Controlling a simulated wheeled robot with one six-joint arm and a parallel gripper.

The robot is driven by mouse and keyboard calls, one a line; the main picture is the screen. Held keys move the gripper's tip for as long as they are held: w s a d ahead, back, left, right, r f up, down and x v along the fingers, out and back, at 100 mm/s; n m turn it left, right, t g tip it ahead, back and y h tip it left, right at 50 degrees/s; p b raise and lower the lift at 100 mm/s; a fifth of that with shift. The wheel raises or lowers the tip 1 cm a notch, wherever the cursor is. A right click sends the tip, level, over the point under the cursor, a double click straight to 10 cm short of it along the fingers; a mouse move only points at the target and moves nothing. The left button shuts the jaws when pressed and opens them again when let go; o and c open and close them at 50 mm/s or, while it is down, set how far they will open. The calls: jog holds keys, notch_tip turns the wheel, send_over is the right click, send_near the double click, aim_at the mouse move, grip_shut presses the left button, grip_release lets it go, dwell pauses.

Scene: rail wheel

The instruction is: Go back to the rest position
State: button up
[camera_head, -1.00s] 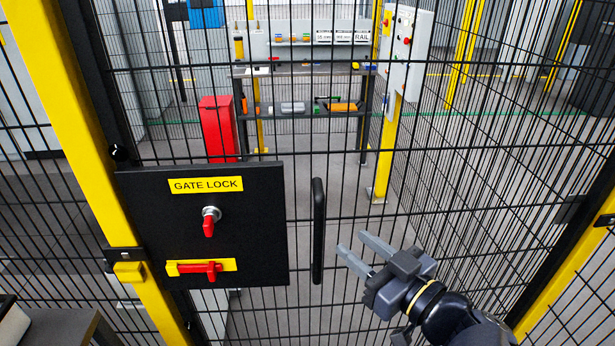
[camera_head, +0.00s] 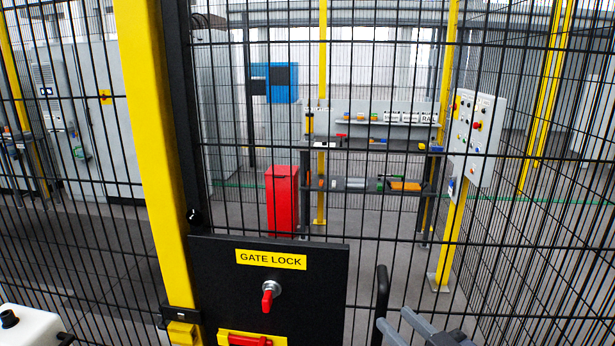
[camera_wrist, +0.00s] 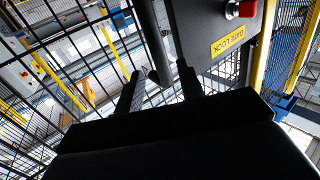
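My gripper (camera_head: 393,316) is at the bottom edge of the head view, just right of the black gate handle (camera_head: 382,290). Its two grey fingers are apart and nothing shows held between them. In the wrist view my gripper (camera_wrist: 158,74) has dark fingers spread, with the vertical handle (camera_wrist: 153,40) beyond the gap; whether they touch cannot be told. The black gate lock panel (camera_head: 220,275) carries a yellow GATE LOCK label, a red key (camera_head: 268,298) hanging down in its silver lock, and a red lever (camera_head: 245,340) on a yellow plate, partly cut off below.
A black mesh fence with a yellow post (camera_head: 155,150) stands directly ahead. Behind it are a red bin (camera_head: 282,200), a workbench (camera_head: 375,150) with small parts, and a grey control box (camera_head: 474,135) on a yellow post. A white device (camera_head: 30,325) is at lower left.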

aim_at(384, 307)
jog(key=shift+x, duration=2.5)
jog(key=shift+d, duration=0.1)
